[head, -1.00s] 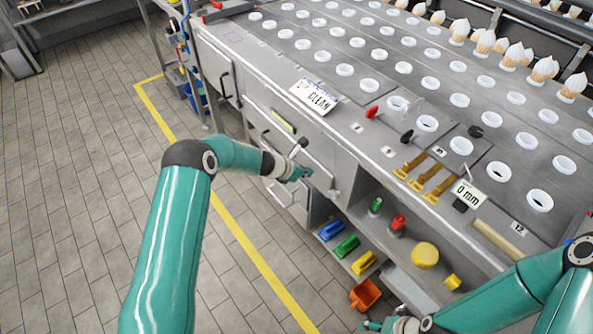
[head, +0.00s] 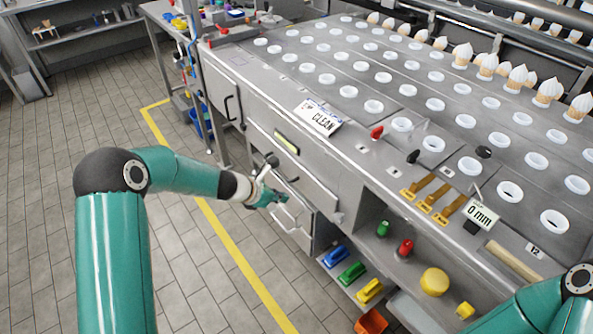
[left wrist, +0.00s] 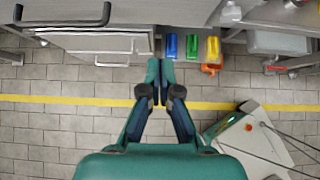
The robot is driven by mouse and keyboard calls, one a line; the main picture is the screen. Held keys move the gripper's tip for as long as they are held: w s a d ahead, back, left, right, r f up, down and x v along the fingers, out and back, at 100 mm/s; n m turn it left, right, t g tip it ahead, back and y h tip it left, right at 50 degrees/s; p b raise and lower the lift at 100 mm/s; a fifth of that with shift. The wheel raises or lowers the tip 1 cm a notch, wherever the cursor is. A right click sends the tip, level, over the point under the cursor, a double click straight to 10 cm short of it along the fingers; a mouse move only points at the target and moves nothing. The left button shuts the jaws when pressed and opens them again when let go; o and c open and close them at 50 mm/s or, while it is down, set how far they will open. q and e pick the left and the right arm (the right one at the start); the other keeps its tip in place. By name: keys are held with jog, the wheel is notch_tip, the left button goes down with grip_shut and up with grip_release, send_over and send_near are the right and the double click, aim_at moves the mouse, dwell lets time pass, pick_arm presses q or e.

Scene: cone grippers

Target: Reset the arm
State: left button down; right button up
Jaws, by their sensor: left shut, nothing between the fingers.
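My left arm comes in from the left in the head view. Its gripper (head: 279,199) hangs in front of the drawers of the grey metal counter (head: 262,108). In the left wrist view the left gripper (left wrist: 160,68) points ahead over the tiled floor. Its fingertips are together and nothing shows between them. My right arm shows only as a teal link at the lower right of the head view. Its gripper is outside both views.
The drawer handles (head: 284,170) are close to the left gripper. Blue, green and yellow brushes (head: 351,272) lie on a low shelf to its right. A CLEAN sign (head: 320,119) lies on the counter. The tiled floor (head: 60,130) at left is clear.

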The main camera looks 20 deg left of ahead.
pick_arm(q)
jog(key=s+d+f+m+g, duration=0.2)
jog(key=s+d+f+m, duration=0.1)
jog(key=s+m, duration=0.6)
jog(key=s+d+f+m+g+p, duration=0.1)
jog(key=s+d+f+m+g, duration=0.1)
jog(key=s+f+m, duration=0.4)
jog(key=s+d+f+m+g+y, duration=0.1)
jog(key=s+d+f+m, duration=0.3)
jog(key=s+m, duration=0.8)
jog(key=shift+s+d+f+g, duration=0.35)
jog(key=shift+s+d+g, duration=0.4)
jog(key=shift+s, duration=1.8)
jog(key=shift+a, duration=0.2)
